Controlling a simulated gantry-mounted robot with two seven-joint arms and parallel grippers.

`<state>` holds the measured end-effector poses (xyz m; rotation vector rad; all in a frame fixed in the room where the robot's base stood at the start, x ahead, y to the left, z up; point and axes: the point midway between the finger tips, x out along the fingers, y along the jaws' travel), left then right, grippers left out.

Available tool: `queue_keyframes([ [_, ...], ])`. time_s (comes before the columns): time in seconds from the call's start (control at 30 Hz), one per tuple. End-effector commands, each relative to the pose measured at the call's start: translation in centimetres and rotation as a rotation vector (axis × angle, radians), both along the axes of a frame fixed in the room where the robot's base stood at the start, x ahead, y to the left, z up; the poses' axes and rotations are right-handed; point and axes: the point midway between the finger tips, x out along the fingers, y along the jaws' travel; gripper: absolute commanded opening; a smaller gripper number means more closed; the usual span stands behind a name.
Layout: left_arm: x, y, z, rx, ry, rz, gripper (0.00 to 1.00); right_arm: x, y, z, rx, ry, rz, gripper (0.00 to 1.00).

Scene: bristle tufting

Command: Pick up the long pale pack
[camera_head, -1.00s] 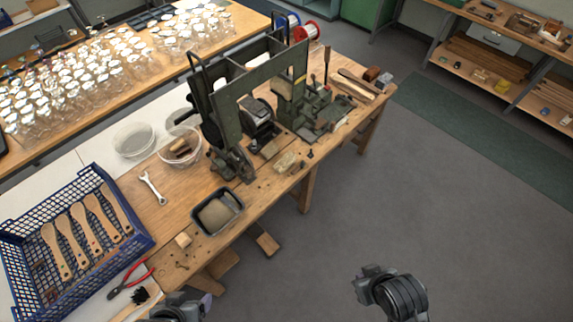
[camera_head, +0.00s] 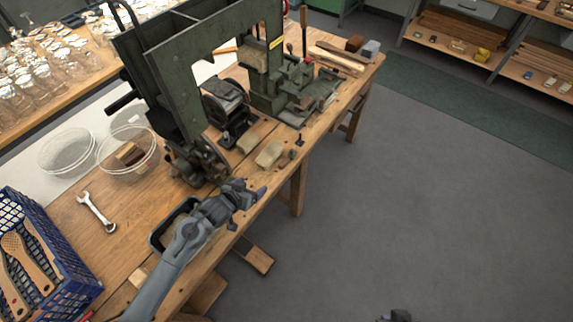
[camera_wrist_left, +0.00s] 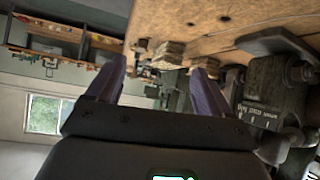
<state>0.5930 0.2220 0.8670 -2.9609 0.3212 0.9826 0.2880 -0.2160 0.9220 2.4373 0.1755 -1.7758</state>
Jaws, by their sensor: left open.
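A long pale pack (camera_head: 269,154) lies on the workbench near its front edge, beside the green machine. A smaller pale block (camera_head: 248,141) lies just behind it. In the left wrist view the pack (camera_wrist_left: 169,50) shows ahead between my fingers, with the other block (camera_wrist_left: 208,65) at the right finger's tip. My left gripper (camera_head: 256,190) is open and empty, at the bench's front edge, short of the pack and apart from it. It also shows in the left wrist view (camera_wrist_left: 158,66).
The tall green machine (camera_head: 168,85) stands left of and behind the pack. A black tray (camera_head: 158,238) is partly hidden under my left arm. A wrench (camera_head: 96,211), clear bowls (camera_head: 127,163) and a blue crate (camera_head: 62,262) are left. Open floor lies right of the bench.

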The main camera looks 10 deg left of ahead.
Motion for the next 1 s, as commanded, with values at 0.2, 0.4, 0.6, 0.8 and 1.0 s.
queue_keyframes([
  [0.2, 4.8, 1.2, 0.1, 0.029, -0.097, 0.004, 0.81, 0.0, 0.0, -5.6, -0.001, -0.001, 0.000, 0.00],
  [0.4, 6.5, 1.4, 1.3, 0.033, -0.139, 0.006, 0.81, 0.0, -0.2, -6.8, -0.007, -0.002, 0.003, 0.00],
  [0.6, 8.7, 1.1, 0.6, 0.032, -0.147, 0.006, 0.81, 0.1, -0.3, -7.5, -0.009, -0.004, 0.003, 0.00],
  [0.8, 10.8, 0.6, -0.5, 0.032, -0.146, 0.006, 0.81, 0.0, -0.2, -8.1, -0.008, -0.004, 0.004, 0.00],
  [1.0, 11.6, 0.5, -0.9, 0.033, -0.145, 0.005, 0.81, 0.1, -0.1, -8.4, -0.004, -0.004, 0.002, 0.00],
])
